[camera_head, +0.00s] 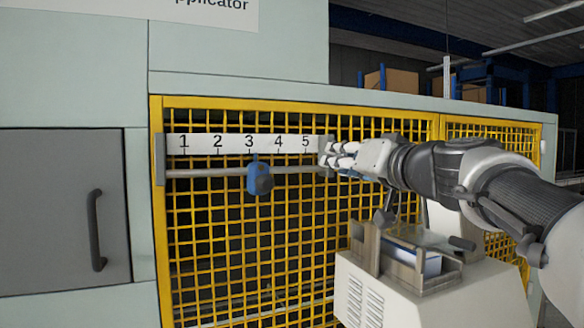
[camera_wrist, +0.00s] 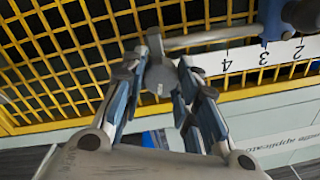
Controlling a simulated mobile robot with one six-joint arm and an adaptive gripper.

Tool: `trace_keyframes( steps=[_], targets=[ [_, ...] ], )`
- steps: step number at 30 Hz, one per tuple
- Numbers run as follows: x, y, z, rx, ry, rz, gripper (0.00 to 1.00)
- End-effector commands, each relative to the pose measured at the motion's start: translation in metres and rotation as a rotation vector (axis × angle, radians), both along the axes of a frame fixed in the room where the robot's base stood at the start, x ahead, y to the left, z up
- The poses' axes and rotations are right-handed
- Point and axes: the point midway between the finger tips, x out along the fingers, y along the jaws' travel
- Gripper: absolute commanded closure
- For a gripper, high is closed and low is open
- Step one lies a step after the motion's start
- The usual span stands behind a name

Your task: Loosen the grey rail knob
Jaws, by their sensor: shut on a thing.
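The grey rail knob (camera_wrist: 159,76) shows in the wrist view as a grey lump between my fingers, at the end of the rail. My gripper (camera_wrist: 157,64) is shut on it, with a finger on each side. In the head view my gripper (camera_head: 331,156) is at the right end of the rail, just past the 5, and its fingers hide the knob. The grey rail (camera_head: 212,173) runs left below a white scale (camera_head: 232,144) numbered 1 to 5.
A blue slider (camera_head: 252,178) with a dark knob (camera_head: 264,184) sits on the rail near the 3. Yellow mesh (camera_head: 215,240) lies behind the rail. A pale machine box with a tray (camera_head: 368,290) stands below my arm. A grey door (camera_head: 55,220) is at the left.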

Motion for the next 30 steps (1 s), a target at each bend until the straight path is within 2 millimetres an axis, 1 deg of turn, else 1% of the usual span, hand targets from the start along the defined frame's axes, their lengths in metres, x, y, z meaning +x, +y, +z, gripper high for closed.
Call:
trace_keyframes(
  steps=[30],
  targets=[
    [-0.0004,0.0002,0.0008,0.913,0.293,0.0,0.96]
  ],
)
